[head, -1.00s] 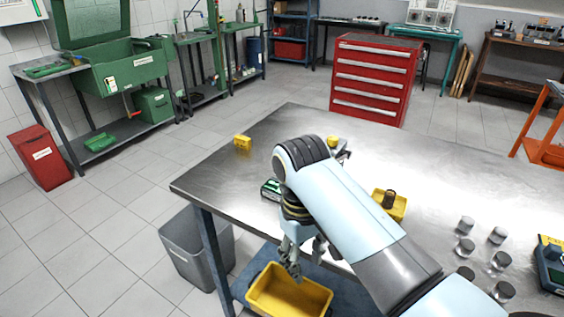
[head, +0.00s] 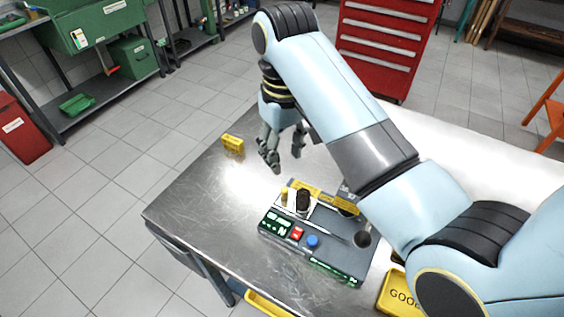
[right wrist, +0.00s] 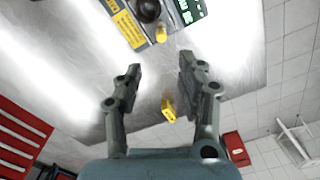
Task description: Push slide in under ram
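A dark grey bench device (head: 340,248) with green displays, a red button and a blue button stands on the metal table. A black cylindrical part (head: 303,200) stands on its far side by a white piece, a yellow knob (head: 284,197) and a yellow label strip. I cannot tell which part is the slide or the ram. My right gripper (head: 286,163) is above the table just beyond the device, pointing down, open and empty. In the right wrist view, its fingers (right wrist: 160,66) are apart, with the device's yellow knob (right wrist: 161,34) beyond the tips. My left gripper is out of view.
A small yellow block (head: 233,145) sits near the table's left edge. A yellow tray (head: 397,293) marked "GOOD" lies right of the device. My right arm hides part of the table. The near left table surface is bare.

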